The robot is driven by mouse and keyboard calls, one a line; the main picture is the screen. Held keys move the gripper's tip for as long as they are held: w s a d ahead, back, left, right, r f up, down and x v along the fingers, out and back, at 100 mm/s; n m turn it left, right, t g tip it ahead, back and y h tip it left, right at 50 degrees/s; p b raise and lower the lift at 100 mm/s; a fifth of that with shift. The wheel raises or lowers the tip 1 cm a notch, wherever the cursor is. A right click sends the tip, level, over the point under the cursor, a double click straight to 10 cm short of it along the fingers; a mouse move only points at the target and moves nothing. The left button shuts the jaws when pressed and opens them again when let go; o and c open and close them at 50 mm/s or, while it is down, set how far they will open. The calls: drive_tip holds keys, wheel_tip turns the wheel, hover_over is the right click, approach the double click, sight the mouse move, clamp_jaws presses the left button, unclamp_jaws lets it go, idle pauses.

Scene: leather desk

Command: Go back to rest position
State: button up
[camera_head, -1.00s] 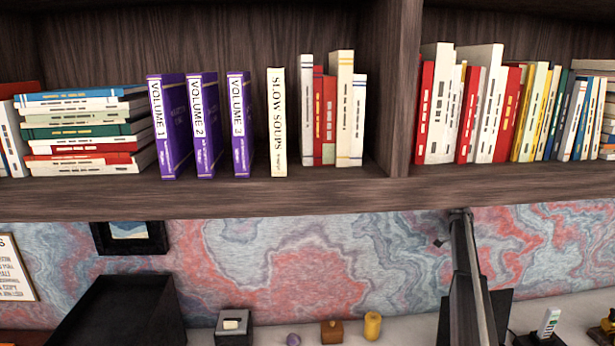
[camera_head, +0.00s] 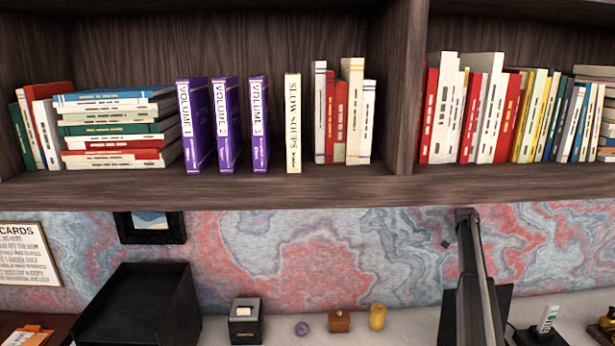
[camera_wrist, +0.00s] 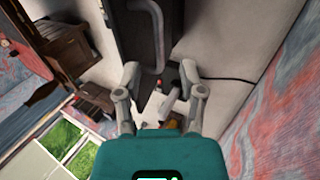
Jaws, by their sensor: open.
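My gripper (camera_wrist: 162,88) shows in the wrist view with its two grey fingers spread apart. It is open, and nothing is held between the fingers. Beyond the fingers are a pale surface and a dark upright panel with a light curved handle (camera_wrist: 155,35).
The shelf (camera_head: 300,190) holds three purple volumes (camera_head: 226,120), a cream book (camera_head: 293,122) and other books. Below stand a black tray (camera_head: 145,310), a black box (camera_head: 246,322), a purple ball (camera_head: 302,328), a wooden block (camera_head: 340,321) and a yellow cylinder (camera_head: 377,316).

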drive_tip(key=shift+s+r+p, duration=0.25)
drive_tip(key=shift+r+p, duration=0.05)
drive_tip(key=shift+r, duration=0.25)
